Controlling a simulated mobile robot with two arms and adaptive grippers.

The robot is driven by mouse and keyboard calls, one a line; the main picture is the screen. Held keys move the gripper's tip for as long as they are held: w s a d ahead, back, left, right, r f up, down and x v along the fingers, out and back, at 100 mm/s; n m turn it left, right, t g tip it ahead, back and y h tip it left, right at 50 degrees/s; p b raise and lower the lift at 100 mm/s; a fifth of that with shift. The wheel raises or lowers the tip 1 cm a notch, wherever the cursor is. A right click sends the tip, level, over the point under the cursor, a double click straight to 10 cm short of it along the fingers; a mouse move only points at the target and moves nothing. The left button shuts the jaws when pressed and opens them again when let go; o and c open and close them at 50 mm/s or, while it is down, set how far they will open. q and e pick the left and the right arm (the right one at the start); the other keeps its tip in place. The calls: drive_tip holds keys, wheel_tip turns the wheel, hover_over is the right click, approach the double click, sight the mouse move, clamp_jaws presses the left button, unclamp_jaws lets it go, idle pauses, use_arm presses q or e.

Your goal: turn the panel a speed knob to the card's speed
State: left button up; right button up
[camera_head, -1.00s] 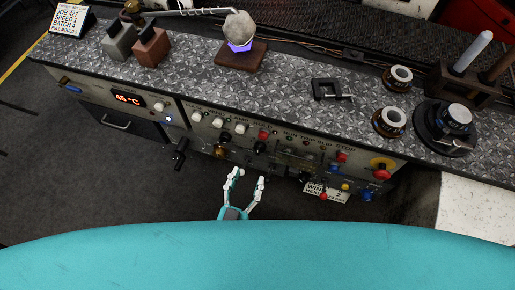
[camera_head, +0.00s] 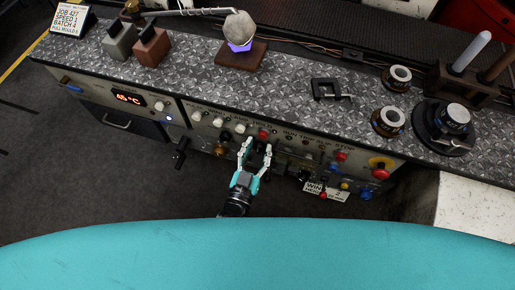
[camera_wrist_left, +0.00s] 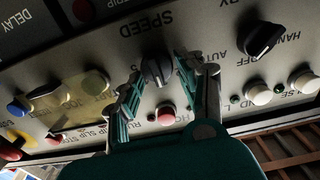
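The black speed knob (camera_wrist_left: 157,70) sits under the word SPEED in the left wrist view. It also shows in the head view (camera_head: 261,147), small on the panel (camera_head: 215,141). My left gripper (camera_head: 257,146) is at the panel front, with its fingers on either side of the knob. In the left wrist view its fingers (camera_wrist_left: 168,76) stand apart, with a gap visible to the knob. The knob's exact setting is too dim to read. The card (camera_head: 68,20) at the far left reads JOB 427, SPEED 1, BATCH 4. My right gripper is not in view.
A red-pink button (camera_wrist_left: 165,114) is below the knob. A black hand/auto knob (camera_wrist_left: 261,41) and pale buttons are to its right in the wrist view. Coloured knobs and a hanging sign (camera_head: 325,193) crowd the panel's right part. The bench top (camera_head: 190,75) holds blocks and reels.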

use_arm(q)
clamp_jaws()
drive_tip(key=shift+n, duration=0.3)
drive_tip(key=n+p, duration=0.1)
drive_tip(key=n, duration=0.2)
drive_tip(key=shift+a, duration=0.2)
drive_tip(key=n, duration=0.4)
drive_tip(key=shift+w+a+f, duration=0.1)
drive_tip(key=shift+f, duration=0.05)
drive_tip(key=n, duration=0.3)
drive_tip(key=n+b, duration=0.1)
drive_tip(key=n, duration=0.1)
drive_tip(key=shift+a+f, duration=0.15)
drive_tip(key=shift+f, duration=0.1)
drive_tip(key=n, duration=0.2)
drive_tip(key=n+b, duration=0.1)
drive_tip(key=n, duration=0.1)
drive_tip(key=shift+f+n, duration=0.2)
drive_tip(key=shift+n, duration=0.4)
